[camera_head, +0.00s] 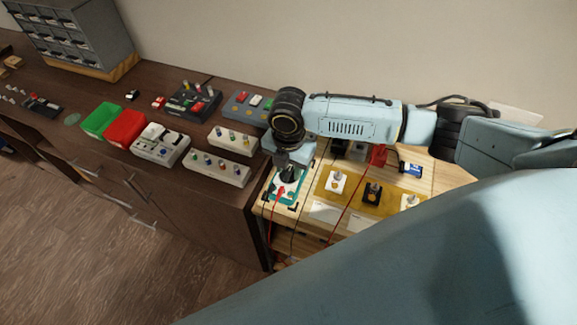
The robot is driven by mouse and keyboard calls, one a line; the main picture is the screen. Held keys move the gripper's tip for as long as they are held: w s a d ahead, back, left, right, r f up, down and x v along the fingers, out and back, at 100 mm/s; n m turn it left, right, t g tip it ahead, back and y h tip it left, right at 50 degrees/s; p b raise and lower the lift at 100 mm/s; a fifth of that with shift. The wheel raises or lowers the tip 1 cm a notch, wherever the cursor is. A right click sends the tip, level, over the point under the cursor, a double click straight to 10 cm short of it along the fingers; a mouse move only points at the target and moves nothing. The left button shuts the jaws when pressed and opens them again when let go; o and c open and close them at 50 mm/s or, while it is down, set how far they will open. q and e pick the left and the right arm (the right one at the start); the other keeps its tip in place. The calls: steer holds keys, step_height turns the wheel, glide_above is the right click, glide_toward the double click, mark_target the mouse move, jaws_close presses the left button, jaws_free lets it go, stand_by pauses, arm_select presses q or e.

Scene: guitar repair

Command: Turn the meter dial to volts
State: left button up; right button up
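A small teal device that looks like the meter (275,195) lies at the left end of the light wooden bench top. A red lead and a dark lead run from its area down over the bench's front edge. My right arm reaches in from the right, and its gripper (288,171) points down right over the meter. The gripper covers the meter's middle, so the dial and its setting are hidden. I cannot tell whether the fingers touch the dial or how far apart they are. My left gripper is not in view.
A yellow mat (350,203) with several small knobbed blocks lies right of the meter. A blue box (411,169) stands behind it. Blue bodywork hides the lower right.

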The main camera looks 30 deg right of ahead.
jaws_close()
steer(key=shift+r+m+p, duration=0.1)
steer(key=shift+m+p, duration=0.4)
steer(key=shift+p, duration=0.25)
steer(key=m+p, duration=0.2)
steer(key=p, duration=0.1)
steer(key=shift+m+p, duration=0.3)
steer(key=shift+p, duration=0.05)
steer(key=shift+m+p, duration=1.55)
steer(key=shift+m, duration=0.05)
jaws_free()
